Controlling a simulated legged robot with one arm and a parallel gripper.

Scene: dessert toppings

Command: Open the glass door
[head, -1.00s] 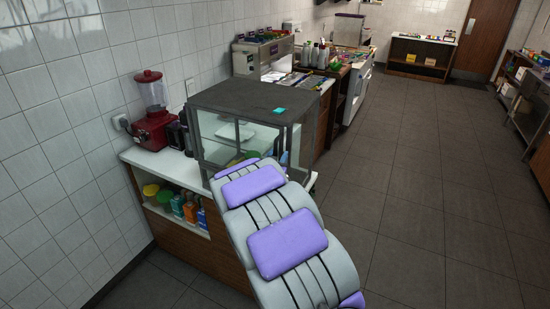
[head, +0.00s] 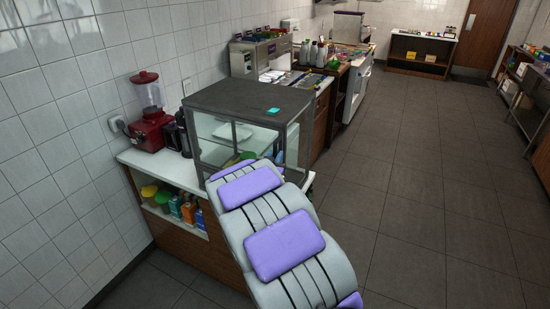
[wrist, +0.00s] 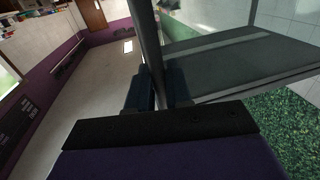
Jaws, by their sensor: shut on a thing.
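The glass case (head: 250,95) with a dark top stands on the white counter at centre left in the head view. Framed glass panes (head: 213,140) show on its near side. My gripper (wrist: 158,88) is in the wrist view, its two dark blue fingers shut on a dark upright bar (wrist: 147,35) beside the glass. I take this bar to be part of the glass door's frame or handle, but cannot tell which. In the head view my own arm hides most of my gripper and the lower front of the case.
A red blender (head: 151,120) and dark canisters stand left of the case. Bottles (head: 188,211) sit on the shelf below the counter. A cyan item (head: 273,111) lies on the case top. The tiled floor (head: 430,210) to the right is clear.

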